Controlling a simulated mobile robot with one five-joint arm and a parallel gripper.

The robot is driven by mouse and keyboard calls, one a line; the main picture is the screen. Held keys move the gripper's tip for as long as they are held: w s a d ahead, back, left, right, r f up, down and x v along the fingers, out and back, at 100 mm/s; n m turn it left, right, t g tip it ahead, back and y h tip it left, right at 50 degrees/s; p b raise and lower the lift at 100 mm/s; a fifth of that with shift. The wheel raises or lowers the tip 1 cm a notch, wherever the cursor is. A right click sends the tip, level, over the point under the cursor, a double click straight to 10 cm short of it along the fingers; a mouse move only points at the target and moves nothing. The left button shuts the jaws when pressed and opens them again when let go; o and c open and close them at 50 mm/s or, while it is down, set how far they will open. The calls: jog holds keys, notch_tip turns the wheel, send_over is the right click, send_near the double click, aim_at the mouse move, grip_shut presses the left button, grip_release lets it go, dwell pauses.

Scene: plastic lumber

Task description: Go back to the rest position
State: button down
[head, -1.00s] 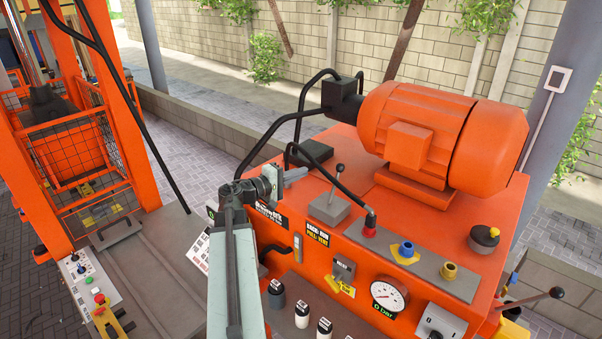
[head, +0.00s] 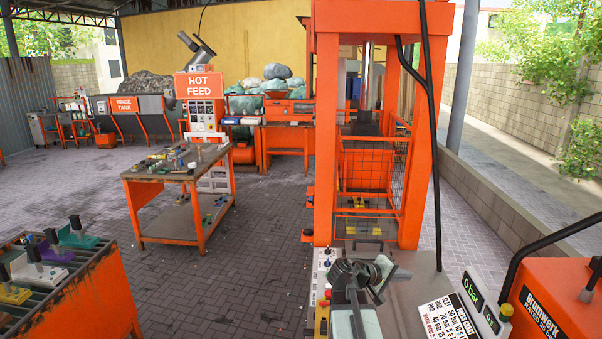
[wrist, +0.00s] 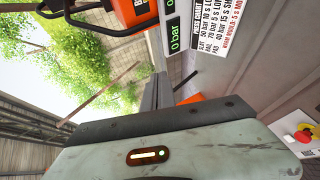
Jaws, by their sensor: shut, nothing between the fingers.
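My gripper (head: 392,272) shows small at the end of my arm, at the lower middle of the head view. It is shut and empty, raised in front of the orange press frame (head: 325,150). It touches nothing that I can make out.
An orange hydraulic unit (head: 555,290) and a white press chart (head: 440,317) stand close at right. An orange worktable (head: 160,225) with small parts is at left.

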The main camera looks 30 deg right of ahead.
jog(key=w+a+f+n+t+y+b, duration=0.1)
jog(key=w+a+f+y+b, duration=0.15)
jog(key=a+f, duration=0.45)
jog(key=w+a+f+t+y+b, duration=0.1)
jog(key=w+a+f, duration=0.25)
jog(key=a, duration=0.65)
jog(key=w+a+f+n+t+y+b, duration=0.15)
jog(key=w+a+f, duration=0.3)
jog(key=a, duration=0.45)
jog(key=s+a+f+g+y, duration=0.1)
jog(key=s+a+f+y, duration=0.1)
jog(key=a, duration=0.9)
jog(key=s+a+f+g+y, duration=0.1)
jog(key=s+a+f+y, duration=0.2)
jog(key=a, duration=0.8)
notch_tip(320, 180, down, 3)
jog(key=y+b, duration=0.1)
jog(key=y, duration=0.2)
jog(key=shift+s+a+r+y, duration=0.15)
jog(key=shift+r+y, duration=0.05)
jog(key=shift+y, duration=0.2)
jog(key=shift+g, duration=0.25)
